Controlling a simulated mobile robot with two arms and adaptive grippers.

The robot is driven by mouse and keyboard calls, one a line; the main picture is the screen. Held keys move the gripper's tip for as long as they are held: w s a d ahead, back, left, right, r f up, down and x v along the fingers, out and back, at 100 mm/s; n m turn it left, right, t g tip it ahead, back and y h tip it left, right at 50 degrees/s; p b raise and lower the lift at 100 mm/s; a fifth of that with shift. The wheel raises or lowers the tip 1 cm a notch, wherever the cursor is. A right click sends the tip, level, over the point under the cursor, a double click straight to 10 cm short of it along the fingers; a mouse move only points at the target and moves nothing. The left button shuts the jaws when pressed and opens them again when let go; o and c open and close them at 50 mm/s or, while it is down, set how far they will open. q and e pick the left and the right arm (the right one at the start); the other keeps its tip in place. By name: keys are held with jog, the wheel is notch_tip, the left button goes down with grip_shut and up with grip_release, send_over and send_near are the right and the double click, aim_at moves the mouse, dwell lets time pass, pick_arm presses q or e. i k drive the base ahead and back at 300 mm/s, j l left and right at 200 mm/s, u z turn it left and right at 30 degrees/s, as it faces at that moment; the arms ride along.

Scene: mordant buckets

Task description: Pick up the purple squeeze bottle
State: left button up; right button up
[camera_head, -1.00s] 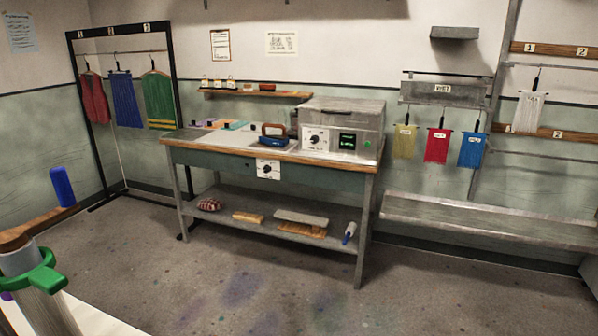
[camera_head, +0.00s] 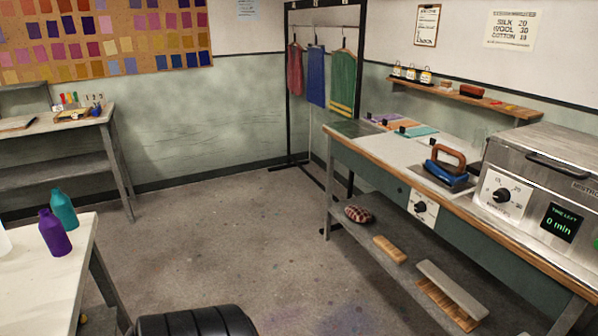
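The purple squeeze bottle (camera_head: 54,232) stands upright on a pale table (camera_head: 40,290) at the left edge of the head view. A teal bottle (camera_head: 63,210) stands upright just behind it and to its right, and the purple one partly overlaps it in the picture. Neither of my grippers shows in this view.
A white object (camera_head: 4,242) is cut off by the left edge beside the bottles. A workbench (camera_head: 460,205) with a blue iron (camera_head: 446,172) and a steel machine (camera_head: 545,190) stands at the right. Another table (camera_head: 60,128) stands at the back left. The floor between is clear.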

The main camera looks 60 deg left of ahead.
aim_at(54, 234)
jog(key=i+u, duration=0.1)
jog(key=u, duration=0.8)
jog(key=i+l+u, duration=0.15)
jog(key=u, duration=0.8)
jog(key=i+l, duration=0.05)
jog(key=l, duration=0.05)
